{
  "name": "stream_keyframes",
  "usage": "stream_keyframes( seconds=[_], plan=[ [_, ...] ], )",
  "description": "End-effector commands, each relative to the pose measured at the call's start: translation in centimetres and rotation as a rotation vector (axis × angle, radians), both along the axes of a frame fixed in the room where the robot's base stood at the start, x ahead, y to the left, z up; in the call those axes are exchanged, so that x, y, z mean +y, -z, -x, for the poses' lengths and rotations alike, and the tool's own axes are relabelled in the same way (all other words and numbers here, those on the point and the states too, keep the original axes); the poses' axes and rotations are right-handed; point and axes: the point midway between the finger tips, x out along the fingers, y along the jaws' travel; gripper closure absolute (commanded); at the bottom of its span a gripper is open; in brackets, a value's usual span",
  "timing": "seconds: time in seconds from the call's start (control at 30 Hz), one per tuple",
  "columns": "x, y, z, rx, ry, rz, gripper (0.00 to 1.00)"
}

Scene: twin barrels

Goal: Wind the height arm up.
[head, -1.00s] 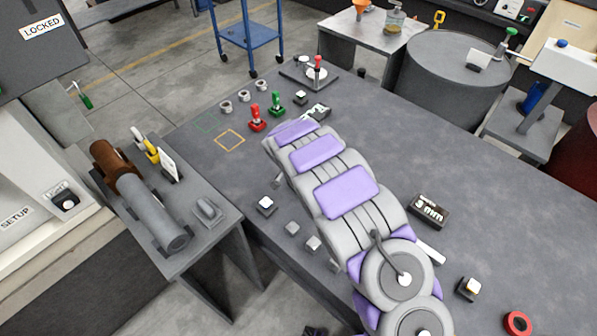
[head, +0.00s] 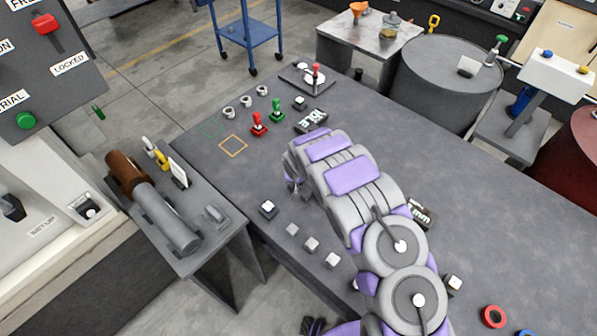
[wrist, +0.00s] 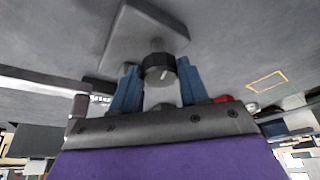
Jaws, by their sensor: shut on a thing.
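In the wrist view, the two blue fingers of my gripper (wrist: 158,88) are closed on the sides of a round black knob (wrist: 160,69) with a white mark. The knob sits on a short stem in front of a flat grey plate (wrist: 140,36). I cannot tell from these frames whether this knob belongs to the height arm. In the head view, my arm reaches over the grey bench (head: 470,195) and hides the knob and most of the gripper.
Red (head: 258,124) and green (head: 277,111) handled pieces and a digit display (head: 311,121) stand beyond my arm. Another display (head: 422,213) is partly hidden at its right. Small blocks lie along the near edge. A side table (head: 205,245) holds a brown-and-grey cylinder (head: 150,200).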

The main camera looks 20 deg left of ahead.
Motion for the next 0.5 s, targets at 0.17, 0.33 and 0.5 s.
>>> stream_keyframes(
  seconds=[0.17, 0.33, 0.5],
  plan=[
    [0.11, -0.93, -0.1, -0.003, -0.084, -0.006, 0.86],
    [0.06, -0.97, -0.22, -0.005, -0.158, -0.008, 0.86],
    [-0.07, -0.76, -0.13, -0.002, -0.224, -0.005, 0.86]
  ],
)
